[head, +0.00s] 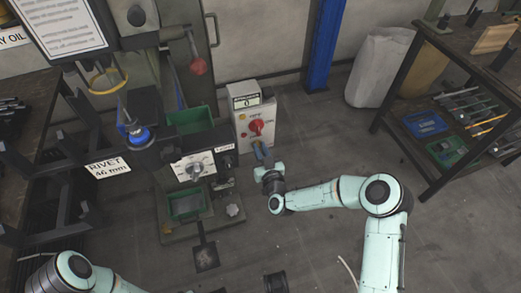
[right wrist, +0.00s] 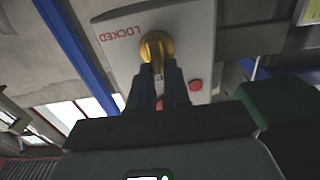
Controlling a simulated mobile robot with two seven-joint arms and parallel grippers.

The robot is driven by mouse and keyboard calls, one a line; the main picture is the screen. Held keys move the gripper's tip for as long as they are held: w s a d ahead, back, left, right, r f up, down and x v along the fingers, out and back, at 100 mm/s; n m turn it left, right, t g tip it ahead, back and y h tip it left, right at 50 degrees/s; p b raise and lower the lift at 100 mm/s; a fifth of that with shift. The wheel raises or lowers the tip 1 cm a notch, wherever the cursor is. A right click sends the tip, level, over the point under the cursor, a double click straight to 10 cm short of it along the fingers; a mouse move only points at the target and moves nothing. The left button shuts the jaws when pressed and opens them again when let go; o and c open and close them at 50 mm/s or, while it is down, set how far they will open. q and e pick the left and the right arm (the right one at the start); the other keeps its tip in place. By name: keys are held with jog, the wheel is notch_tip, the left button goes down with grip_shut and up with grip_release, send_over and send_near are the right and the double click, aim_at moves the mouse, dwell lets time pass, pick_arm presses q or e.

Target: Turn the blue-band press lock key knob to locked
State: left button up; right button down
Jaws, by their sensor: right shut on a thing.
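The yellow key knob (right wrist: 157,47) shows in the right wrist view on a light grey panel, right beside red LOCKED lettering (right wrist: 120,33). My right gripper (right wrist: 159,70) is shut on the knob, its dark fingers at the knob's lower part. In the head view my right gripper (head: 262,155) is at the lower front of the grey control box (head: 241,117) and hides the key knob there. The press with a blue part (head: 138,132) stands left of the box.
A red knob (head: 257,126) sits on the box above my right gripper, under a counter display (head: 247,102). Green trays (head: 188,203) are on the press. A shelf table (head: 440,75) stands at the right. The floor between is largely clear.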

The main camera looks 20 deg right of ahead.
jog(key=m, duration=0.3)
jog(key=d+m, duration=0.1)
jog(key=m, duration=0.4)
jog(key=shift+d+f+m, duration=0.15)
jog(key=shift+f+m, duration=0.15)
pick_arm(q)
jog(key=shift+s+a+f+g+b, duration=0.1)
jog(key=shift+s+f+g+b, duration=0.25)
jog(key=shift+s+f, duration=0.45)
pick_arm(e)
jog(key=shift+d+f+m, duration=0.1)
jog(key=shift+f+m, duration=0.1)
jog(key=shift+m, duration=1.3)
jog(key=shift+d+f+m, duration=0.1)
jog(key=shift+f+m, duration=0.15)
jog(key=shift+m, duration=1.25)
jog(key=shift+d+f+m, duration=0.1)
jog(key=shift+f+m, duration=0.1)
jog(key=shift+m, duration=1.3)
pick_arm(q)
jog(key=shift+s, duration=0.1)
pick_arm(e)
jog(key=c, duration=1.1)
grip_release()
